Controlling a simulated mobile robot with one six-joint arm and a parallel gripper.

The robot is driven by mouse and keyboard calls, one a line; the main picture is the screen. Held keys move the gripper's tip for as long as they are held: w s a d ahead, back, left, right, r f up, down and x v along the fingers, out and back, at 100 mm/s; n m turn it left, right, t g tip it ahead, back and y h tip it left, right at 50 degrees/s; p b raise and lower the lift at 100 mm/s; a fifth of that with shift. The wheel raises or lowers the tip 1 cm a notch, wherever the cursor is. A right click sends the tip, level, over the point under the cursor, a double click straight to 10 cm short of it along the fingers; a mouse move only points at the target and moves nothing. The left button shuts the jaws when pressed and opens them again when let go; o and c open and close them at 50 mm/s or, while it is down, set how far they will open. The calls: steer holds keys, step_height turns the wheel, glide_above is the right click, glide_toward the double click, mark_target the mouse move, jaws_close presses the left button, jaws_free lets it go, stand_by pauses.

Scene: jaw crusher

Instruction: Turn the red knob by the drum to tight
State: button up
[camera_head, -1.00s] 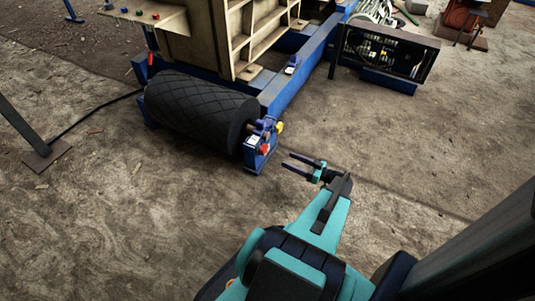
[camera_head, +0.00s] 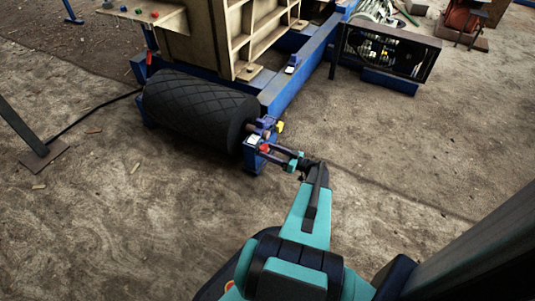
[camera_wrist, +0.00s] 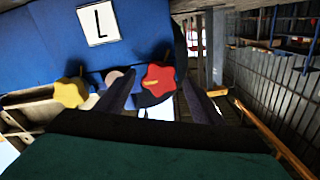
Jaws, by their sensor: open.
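The red knob (camera_head: 265,148) sits on the blue bracket at the near end of the black drum (camera_head: 200,110). In the wrist view the red knob (camera_wrist: 158,77) is star-shaped and lies between my two fingertips. My gripper (camera_head: 273,151) is open and has reached the bracket from the right. In the wrist view my gripper (camera_wrist: 160,84) has one dark finger on each side of the knob, with a gap showing on the right. Whether a finger touches the knob I cannot tell. No tight mark is readable.
A yellow knob (camera_wrist: 71,92) is left of the red one, below a white plate marked L (camera_wrist: 99,22). The blue frame beam (camera_head: 298,72) runs behind the drum. The dirt floor right of the bracket is open.

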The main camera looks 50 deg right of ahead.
steer(key=shift+w+a, duration=0.1)
steer(key=shift+w, duration=0.15)
steer(key=shift+c, duration=0.2)
steer(key=c, duration=1)
steer(key=shift+a, duration=0.35)
steer(key=shift+d, duration=0.15)
